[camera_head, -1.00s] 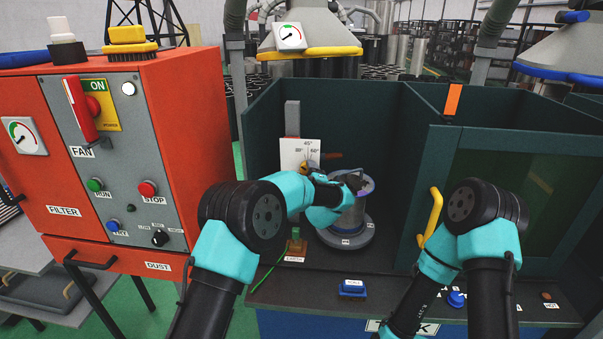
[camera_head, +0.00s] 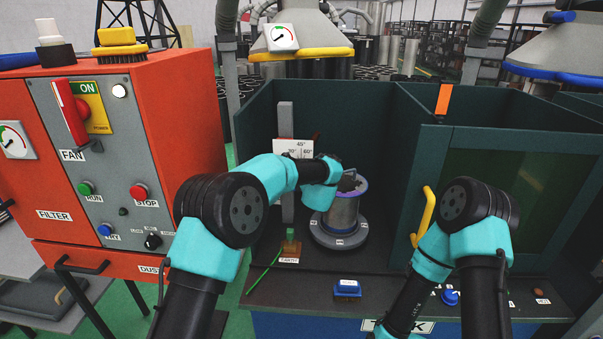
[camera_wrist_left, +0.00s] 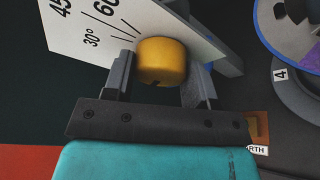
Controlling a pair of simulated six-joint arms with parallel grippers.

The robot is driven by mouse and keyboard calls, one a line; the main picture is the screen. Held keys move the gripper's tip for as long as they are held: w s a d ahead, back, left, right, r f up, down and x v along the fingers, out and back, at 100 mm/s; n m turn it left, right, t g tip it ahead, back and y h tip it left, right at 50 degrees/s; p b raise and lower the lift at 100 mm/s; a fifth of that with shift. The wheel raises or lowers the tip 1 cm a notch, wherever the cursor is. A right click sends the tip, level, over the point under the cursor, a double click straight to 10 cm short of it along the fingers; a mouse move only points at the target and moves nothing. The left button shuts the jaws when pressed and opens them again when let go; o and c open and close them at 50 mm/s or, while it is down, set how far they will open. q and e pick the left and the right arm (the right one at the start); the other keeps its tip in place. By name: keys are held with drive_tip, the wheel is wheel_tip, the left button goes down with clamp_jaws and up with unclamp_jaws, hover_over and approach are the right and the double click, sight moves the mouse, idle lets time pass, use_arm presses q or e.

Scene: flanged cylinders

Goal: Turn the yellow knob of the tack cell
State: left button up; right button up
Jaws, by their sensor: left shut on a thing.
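The yellow knob (camera_wrist_left: 162,60) shows in the left wrist view, in front of a white angle plate (camera_wrist_left: 95,35) with degree marks. The two fingers of my left gripper (camera_wrist_left: 158,84) stand on either side of the knob and are shut on it. In the head view, my left wrist hides the knob and part of the white plate (camera_head: 292,148). A grey flanged cylinder (camera_head: 341,214) with a purple rim stands upright on a round base, just right of my left wrist. My right forearm runs down out of the head view, and its gripper is not visible.
Dark green walls (camera_head: 372,125) enclose the cell at the back and right. A red control cabinet (camera_head: 185,120) stands left. A yellow door handle (camera_head: 427,212) is near my right arm.

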use_arm(q)
drive_tip(key=shift+r+n+h, duration=0.1)
drive_tip(key=shift+n+h, duration=0.2)
drive_tip(key=shift+n, duration=0.6)
drive_tip(key=shift+g, duration=0.3)
drive_tip(key=o, duration=1.3)
drive_tip(key=v, duration=1.7)
drive_tip(key=shift+s+a, duration=0.1)
drive_tip(key=shift+s, duration=0.1)
